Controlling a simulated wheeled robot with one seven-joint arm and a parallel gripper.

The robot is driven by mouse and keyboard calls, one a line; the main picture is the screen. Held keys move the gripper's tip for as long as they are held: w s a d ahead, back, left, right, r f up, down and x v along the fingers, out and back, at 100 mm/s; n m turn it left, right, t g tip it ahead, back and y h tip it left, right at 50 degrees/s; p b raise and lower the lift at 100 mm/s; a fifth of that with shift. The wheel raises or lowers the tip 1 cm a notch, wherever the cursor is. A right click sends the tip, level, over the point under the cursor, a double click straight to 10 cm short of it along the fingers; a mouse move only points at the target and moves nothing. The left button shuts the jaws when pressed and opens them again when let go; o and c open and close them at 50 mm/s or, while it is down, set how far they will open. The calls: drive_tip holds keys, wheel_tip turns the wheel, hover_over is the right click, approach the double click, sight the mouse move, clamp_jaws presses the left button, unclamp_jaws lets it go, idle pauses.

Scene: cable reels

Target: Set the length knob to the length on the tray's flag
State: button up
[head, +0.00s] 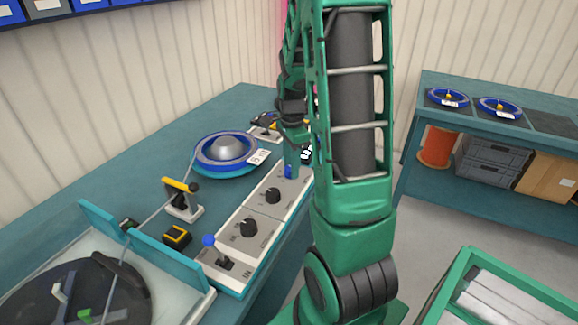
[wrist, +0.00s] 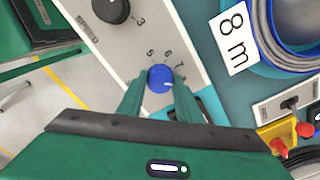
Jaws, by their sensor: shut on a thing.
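The length knob (wrist: 160,77) is a small blue dial on the pale control panel (wrist: 185,28). The digits 5, 6 and 7 show around its far side. A light mark on it seems to point right, but the exact setting is unclear. My gripper (wrist: 157,84) has its two green fingers closed on either side of the knob. In the head view the blue of the knob (head: 288,172) shows at the panel's far end, by my gripper. The tray's white flag (wrist: 237,35) reads "8 m"; it also shows in the head view (head: 258,157) beside the blue reel tray (head: 226,153).
Two black knobs, a nearer one (head: 249,227) and a farther one (head: 272,196), sit on the same panel. A blue-balled lever (head: 208,241) stands at its near end. A yellow-topped cable guide (head: 181,188) is left of the panel. A side bench (head: 470,101) holds two more reels.

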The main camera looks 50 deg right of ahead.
drive_tip(key=shift+w+a, duration=0.15)
drive_tip(key=shift+w, duration=0.05)
drive_tip(key=o, duration=1)
drive_tip(key=shift+o, duration=0.2)
drive_tip(key=shift+s, duration=0.1)
wheel_tip(320, 180, up, 11)
drive_tip(key=shift+f, duration=0.15)
